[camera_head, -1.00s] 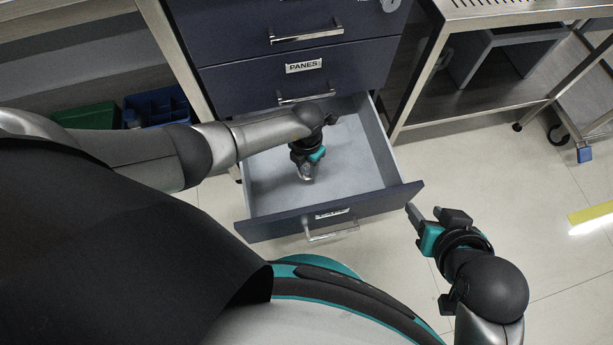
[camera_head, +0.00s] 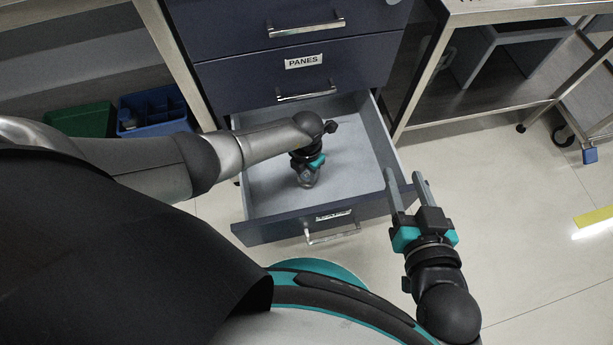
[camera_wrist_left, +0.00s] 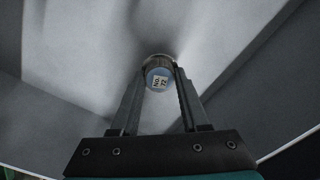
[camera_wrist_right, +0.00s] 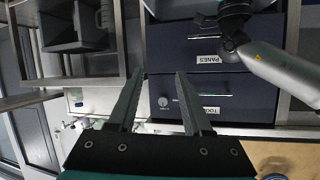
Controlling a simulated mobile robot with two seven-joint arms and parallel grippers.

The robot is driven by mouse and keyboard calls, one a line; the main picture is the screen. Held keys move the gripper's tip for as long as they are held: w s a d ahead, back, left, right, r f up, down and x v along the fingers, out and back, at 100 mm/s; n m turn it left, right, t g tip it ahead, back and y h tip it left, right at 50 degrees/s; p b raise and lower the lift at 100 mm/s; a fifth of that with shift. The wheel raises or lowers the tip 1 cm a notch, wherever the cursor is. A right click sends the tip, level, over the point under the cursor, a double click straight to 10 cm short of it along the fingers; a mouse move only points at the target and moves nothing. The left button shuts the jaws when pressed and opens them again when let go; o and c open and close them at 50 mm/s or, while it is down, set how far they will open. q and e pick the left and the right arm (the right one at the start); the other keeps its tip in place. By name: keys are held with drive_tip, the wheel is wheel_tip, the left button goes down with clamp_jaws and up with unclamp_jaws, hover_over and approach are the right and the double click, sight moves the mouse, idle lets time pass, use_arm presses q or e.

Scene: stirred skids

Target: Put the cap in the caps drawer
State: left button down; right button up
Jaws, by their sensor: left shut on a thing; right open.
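The cap (camera_wrist_left: 158,76) is a small round piece with a metallic rim and a blue face with a numbered white label. My left gripper (camera_head: 306,178) is shut on it, and its fingertips pinch the cap from both sides in the left wrist view (camera_wrist_left: 159,72). The gripper points down inside the open bottom drawer (camera_head: 265,232), whose pale grey inside looks otherwise empty. I cannot tell whether the cap touches the drawer floor. The drawer's front label is too small to read. My right gripper (camera_head: 406,182) is open and empty, by the drawer's front right corner.
Above the open drawer is a closed drawer labelled PANES (camera_head: 303,62), with another closed one higher. A steel table (camera_head: 470,110) stands to the right. Green (camera_head: 80,120) and blue (camera_head: 152,110) bins sit at left.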

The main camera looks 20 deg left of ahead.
use_arm(q)
drive_tip(key=shift+f+b, duration=0.5)
drive_tip(key=shift+f, duration=0.3)
drive_tip(key=shift+f+b, duration=0.3)
drive_tip(key=shift+f, duration=0.15)
use_arm(e)
drive_tip(key=shift+s+a+r+m+t+y, duration=0.15)
drive_tip(key=shift+s+a+r+t+y, duration=0.15)
drive_tip(key=shift+t, duration=0.3)
drive_tip(key=shift+s+a+r+m+t+y, duration=0.15)
drive_tip(key=shift+a+r+t, duration=0.25)
drive_tip(key=shift+t, duration=0.2)
drive_tip(key=shift+s+a+r+m+t+y, duration=0.15)
drive_tip(key=shift+a+r+t+y, duration=0.1)
drive_tip(key=shift+r+t, duration=0.25)
drive_tip(key=shift+f, duration=0.1)
use_arm(q)
drive_tip(key=shift+c, duration=2)
unclamp_jaws()
drive_tip(key=shift+f, duration=0.15)
